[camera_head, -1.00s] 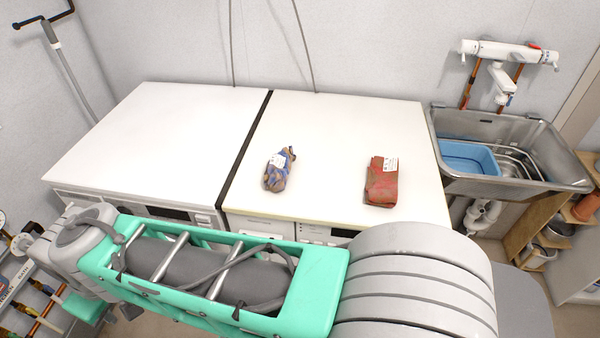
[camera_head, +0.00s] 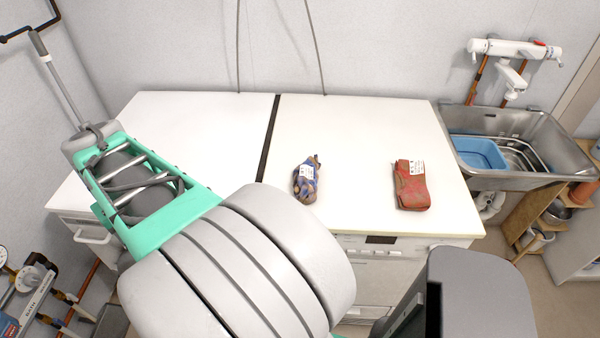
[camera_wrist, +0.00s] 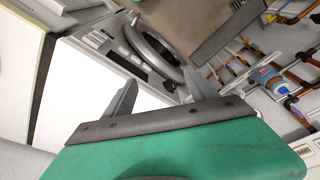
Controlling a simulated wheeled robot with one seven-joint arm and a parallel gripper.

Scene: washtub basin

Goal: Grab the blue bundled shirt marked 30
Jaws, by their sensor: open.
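The blue bundled shirt (camera_head: 305,184), blue with brownish parts and a white tag, lies on the right white machine top (camera_head: 365,130), just right of the dark gap. The number on its tag is too small to read. In the wrist view, my gripper (camera_wrist: 160,80) has its two dark fingers spread apart with nothing between them. That view does not show the shirt. In the head view my arm reaches over the left machine and its gripper cannot be made out.
A red folded cloth (camera_head: 411,188) with a white tag lies right of the shirt, with bare top between them. A metal sink (camera_head: 560,165) with a blue basin (camera_head: 475,153) stands farther right.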

